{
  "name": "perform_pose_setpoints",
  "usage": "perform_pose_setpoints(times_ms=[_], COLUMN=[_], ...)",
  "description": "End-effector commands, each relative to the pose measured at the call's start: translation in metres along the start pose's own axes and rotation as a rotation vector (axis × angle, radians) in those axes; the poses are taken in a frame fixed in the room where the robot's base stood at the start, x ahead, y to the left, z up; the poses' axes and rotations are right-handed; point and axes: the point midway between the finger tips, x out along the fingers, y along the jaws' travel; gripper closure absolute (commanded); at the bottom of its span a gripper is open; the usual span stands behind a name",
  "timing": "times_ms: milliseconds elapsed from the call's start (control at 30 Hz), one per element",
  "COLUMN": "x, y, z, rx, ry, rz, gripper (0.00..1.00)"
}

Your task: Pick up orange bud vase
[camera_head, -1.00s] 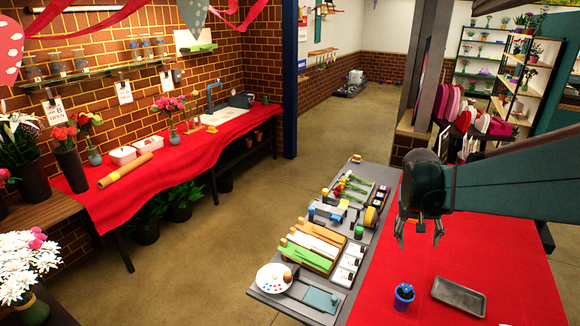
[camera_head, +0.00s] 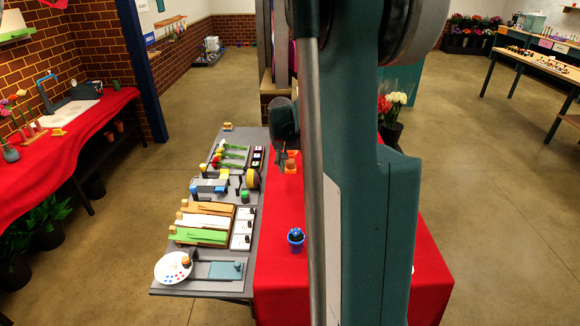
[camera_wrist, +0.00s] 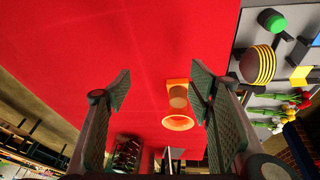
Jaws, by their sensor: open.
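The orange bud vase (camera_head: 291,167) stands on the red cloth (camera_head: 282,208), partly hidden by my arm in the head view. In the wrist view the vase (camera_wrist: 178,122) shows an orange round rim, a brownish middle and a squarish orange part. My gripper (camera_wrist: 161,88) is open and empty. In the wrist view the vase appears between the two fingers, nearer the right one, with no visible contact. In the head view my gripper (camera_head: 281,160) hangs just left of the vase; its fingertips are hard to make out.
A blue pot (camera_head: 296,240) stands on the cloth nearer the front. The grey board (camera_head: 248,160) left of the cloth carries several tools, flowers, a yellow-black striped roll (camera_wrist: 257,64) and a palette (camera_head: 173,268). My arm hides much of the cloth's right side.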

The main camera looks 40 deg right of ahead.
Motion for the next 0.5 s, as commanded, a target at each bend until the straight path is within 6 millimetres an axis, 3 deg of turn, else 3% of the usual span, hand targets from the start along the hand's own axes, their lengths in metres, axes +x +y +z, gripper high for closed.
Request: perform_pose_setpoints(times_ms=[200, 500], x=[0.016, 0.026], y=[-0.028, -0.040], z=[-0.043, -0.090], rx=[0.079, 0.176], ry=[0.022, 0.044], rz=[-0.030, -0.031], gripper=[0.48, 0.48])
